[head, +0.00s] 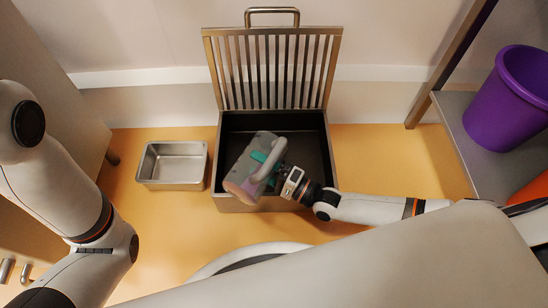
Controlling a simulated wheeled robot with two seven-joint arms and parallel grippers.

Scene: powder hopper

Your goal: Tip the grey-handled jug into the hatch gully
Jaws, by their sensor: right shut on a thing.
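The grey-handled jug (246,177) is a translucent grey vessel, tilted well over, with pinkish matter showing near its lower left end. My right gripper (272,168), with teal fingers, is shut on its grey handle. The jug is over the front left part of the hatch gully (308,143), a dark open box with a metal rim. The gully's slatted grate (272,70) stands raised at its back. I cannot tell whether anything is flowing out. My left arm shows at the left, but its gripper is out of view.
A shallow empty metal tray (173,165) is on the orange floor left of the gully. A purple bucket (511,100) stands on a grey shelf (470,140) at the right, with an orange thing (532,190) in front. Orange floor right of the gully is clear.

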